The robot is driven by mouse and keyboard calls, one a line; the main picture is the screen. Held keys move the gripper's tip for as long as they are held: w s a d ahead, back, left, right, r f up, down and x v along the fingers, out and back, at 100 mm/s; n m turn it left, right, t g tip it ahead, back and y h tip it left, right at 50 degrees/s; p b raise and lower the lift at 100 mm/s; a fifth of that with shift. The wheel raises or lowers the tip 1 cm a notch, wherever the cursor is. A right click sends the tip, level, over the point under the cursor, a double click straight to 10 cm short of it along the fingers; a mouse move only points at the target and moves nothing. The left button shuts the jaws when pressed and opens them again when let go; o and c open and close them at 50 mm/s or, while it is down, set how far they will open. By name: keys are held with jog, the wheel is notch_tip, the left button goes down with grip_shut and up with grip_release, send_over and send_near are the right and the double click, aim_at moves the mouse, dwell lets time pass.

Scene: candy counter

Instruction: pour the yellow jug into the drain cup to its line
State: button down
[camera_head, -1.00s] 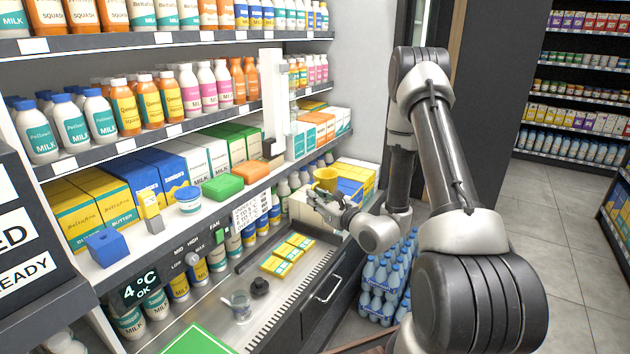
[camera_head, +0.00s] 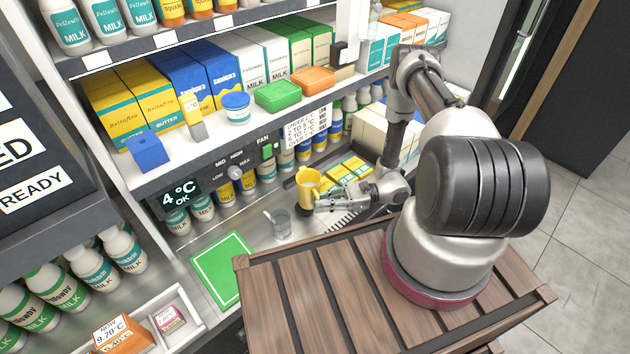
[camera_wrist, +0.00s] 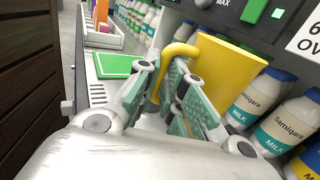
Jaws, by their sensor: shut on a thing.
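The yellow jug (camera_head: 309,186) is held by my gripper (camera_head: 322,199) above the steel counter, close to upright. In the wrist view my gripper (camera_wrist: 172,95) is shut on the jug's handle, and the yellow jug body (camera_wrist: 222,85) is just beyond the fingers on the right. The clear drain cup (camera_head: 277,224) stands on the counter, left of and below the jug, apart from it. Its line and any contents are too small to make out. The inside of the jug is not clear.
A green mat (camera_head: 222,268) lies left of the cup. Yellow packs (camera_head: 347,171) lie on the counter behind the gripper. A shelf edge with a control panel (camera_head: 235,172) runs behind the cup. A slatted wooden top (camera_head: 320,290) is in front.

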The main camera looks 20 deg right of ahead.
jog(key=shift+s+d+r+n+g, duration=0.15)
jog(key=shift+s+d+n+g, duration=0.35)
jog(key=shift+g, duration=0.5)
